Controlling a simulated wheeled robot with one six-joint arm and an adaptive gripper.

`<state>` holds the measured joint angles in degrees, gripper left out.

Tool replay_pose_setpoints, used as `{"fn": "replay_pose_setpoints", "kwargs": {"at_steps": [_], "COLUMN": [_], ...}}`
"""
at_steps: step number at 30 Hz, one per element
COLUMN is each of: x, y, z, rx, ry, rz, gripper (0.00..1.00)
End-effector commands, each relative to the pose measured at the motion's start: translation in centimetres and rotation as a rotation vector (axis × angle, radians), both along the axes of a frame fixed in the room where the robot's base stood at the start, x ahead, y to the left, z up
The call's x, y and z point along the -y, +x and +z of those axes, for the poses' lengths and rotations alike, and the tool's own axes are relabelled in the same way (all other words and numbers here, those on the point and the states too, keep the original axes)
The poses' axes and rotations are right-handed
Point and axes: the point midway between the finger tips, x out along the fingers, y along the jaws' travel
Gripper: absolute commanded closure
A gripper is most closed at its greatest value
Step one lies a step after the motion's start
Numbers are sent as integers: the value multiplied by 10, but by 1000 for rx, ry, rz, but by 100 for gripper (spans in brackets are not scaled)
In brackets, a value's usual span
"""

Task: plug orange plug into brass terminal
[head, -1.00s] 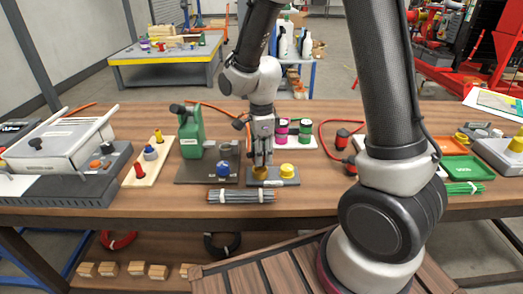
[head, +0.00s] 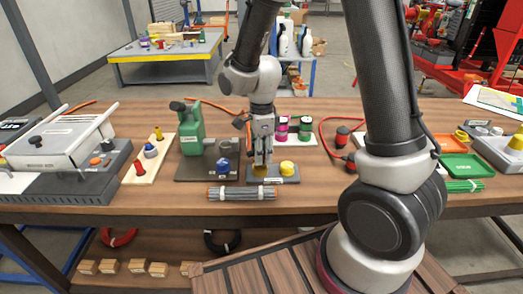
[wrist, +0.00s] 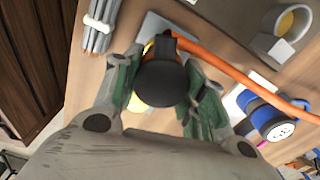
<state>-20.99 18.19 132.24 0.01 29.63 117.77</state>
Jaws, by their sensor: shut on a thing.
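The orange plug shows in the wrist view as a dark round back end (wrist: 162,83) with an orange cable (wrist: 225,64) running off to the right. My gripper (head: 262,163) is shut on it, with a finger on each side. In the head view my fingers point down over the brass terminal (head: 259,173), on the left half of a small grey plate (head: 290,180). My fingers hide most of the plug there. I cannot tell how far the plug is seated in the terminal.
A yellow knob (head: 287,167) stands on the same plate, close to the right of my fingers. A grey rod bundle (head: 238,192) lies in front. Magenta and green fittings (head: 305,128) stand behind.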

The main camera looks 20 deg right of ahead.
Motion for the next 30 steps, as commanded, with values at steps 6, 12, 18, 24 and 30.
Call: {"fn": "replay_pose_setpoints", "kwargs": {"at_steps": [6, 12, 18, 24, 30], "x": [0, 0, 0, 0, 0], "y": [0, 0, 0, 0, 0], "z": [-4, -9, -13, -16, -20], "rx": [1, 0, 0, 1, 1], "ry": [0, 0, 0, 0, 0], "rz": [0, 0, 0, 0, 0], "gripper": [87, 87, 87, 87, 87]}}
